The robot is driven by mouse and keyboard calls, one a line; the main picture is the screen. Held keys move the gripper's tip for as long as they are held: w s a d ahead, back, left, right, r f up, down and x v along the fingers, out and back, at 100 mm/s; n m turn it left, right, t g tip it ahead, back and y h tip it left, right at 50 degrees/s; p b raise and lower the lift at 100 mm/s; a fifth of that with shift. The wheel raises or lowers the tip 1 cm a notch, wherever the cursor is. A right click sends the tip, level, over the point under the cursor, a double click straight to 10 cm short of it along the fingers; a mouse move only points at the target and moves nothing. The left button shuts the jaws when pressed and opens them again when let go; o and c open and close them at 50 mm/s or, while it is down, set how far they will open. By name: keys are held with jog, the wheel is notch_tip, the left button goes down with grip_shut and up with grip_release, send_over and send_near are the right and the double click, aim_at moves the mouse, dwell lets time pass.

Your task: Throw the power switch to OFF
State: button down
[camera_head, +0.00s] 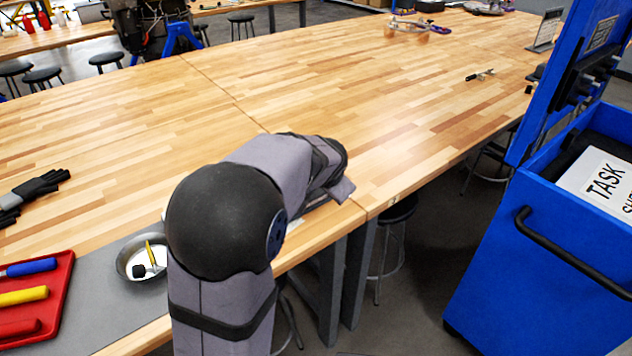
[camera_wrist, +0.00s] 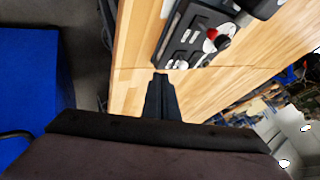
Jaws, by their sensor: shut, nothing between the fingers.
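In the wrist view, my gripper (camera_wrist: 160,78) is shut, with its dark fingers together and nothing between them. A dark grey panel or case (camera_wrist: 184,59) lies on the wooden table just beyond the fingertips, with a visible gap. It carries light markings, a small red part (camera_wrist: 212,33) and a dark knob or lever near it. I cannot tell for sure which part is the power switch, or its position. In the head view, my arm hides the gripper and this panel.
The wooden table (camera_head: 330,80) is mostly clear beyond my arm. A red tray (camera_head: 62,290) of tools, a metal bowl (camera_head: 130,273) and black gloves (camera_head: 38,188) lie at left.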

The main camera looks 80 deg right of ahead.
jog(key=shift+f, duration=0.1)
jog(key=shift+w+d+f+p, duration=0.6)
jog(key=shift+d+f+p, duration=0.4)
jog(key=shift+d, duration=0.5)
jog(key=shift+w+d+f+p, duration=0.55)
jog(key=shift+d+f+p, duration=0.2)
jog(key=shift+d+f, duration=0.65)
jog(key=shift+w+d+f+p, duration=0.6)
jog(key=shift+d+f+p, duration=0.35)
jog(key=shift+d, duration=0.7)
